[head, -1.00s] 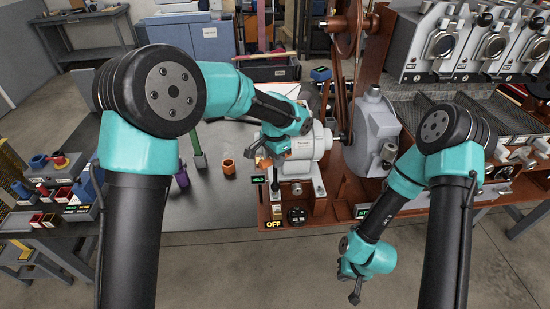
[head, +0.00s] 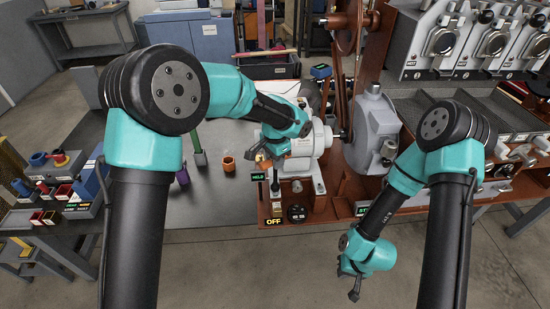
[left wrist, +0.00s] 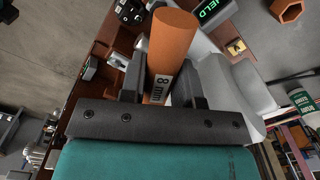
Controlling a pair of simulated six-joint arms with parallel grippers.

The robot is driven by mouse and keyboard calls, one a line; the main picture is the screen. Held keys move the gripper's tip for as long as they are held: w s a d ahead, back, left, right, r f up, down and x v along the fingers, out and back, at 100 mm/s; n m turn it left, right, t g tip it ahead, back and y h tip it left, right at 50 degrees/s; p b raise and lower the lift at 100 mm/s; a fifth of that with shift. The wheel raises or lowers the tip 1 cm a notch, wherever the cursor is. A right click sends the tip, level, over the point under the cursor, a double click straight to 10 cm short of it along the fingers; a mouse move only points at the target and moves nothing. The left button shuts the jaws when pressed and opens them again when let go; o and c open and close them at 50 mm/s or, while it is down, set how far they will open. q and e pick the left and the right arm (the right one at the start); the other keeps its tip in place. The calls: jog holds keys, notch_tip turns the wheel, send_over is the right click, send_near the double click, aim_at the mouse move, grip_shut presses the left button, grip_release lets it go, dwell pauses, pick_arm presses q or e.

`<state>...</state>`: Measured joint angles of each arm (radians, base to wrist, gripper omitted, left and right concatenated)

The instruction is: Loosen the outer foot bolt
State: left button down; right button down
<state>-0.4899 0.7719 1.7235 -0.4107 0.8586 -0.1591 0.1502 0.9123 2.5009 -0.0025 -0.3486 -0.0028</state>
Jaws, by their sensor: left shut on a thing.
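My left gripper (left wrist: 160,90) is shut on an orange-handled tool marked 8 mm (left wrist: 172,50), which stands up between its fingers in the left wrist view. In the head view my left gripper (head: 263,156) is at the left side of the white motor (head: 308,145), above its base, with a small bit of orange showing at its fingers. The motor's grey foot (head: 318,186) shows in front. The outer foot bolt cannot be made out clearly. My right gripper (head: 355,291) hangs low over the floor, away from the motor; its fingers are too small to judge.
An orange hexagonal cup (head: 229,164) stands on the dark bench to the left of the motor. A lit green sign (head: 258,177), a black knob (head: 297,213) and an OFF label (head: 273,221) are at the front of the brown base. Bins (head: 60,190) sit far left.

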pick_arm(q)
jog(key=shift+f, duration=0.8)
dwell(0.4)
jog(key=n, duration=1.4)
jog(key=shift+d, duration=0.1)
jog(key=n, duration=0.3)
jog(key=shift+n, duration=0.3)
jog(key=n, duration=0.7)
jog(key=shift+n, duration=0.4)
jog(key=n, duration=0.3)
jog(key=shift+n, duration=0.4)
jog(key=shift+m, duration=0.7)
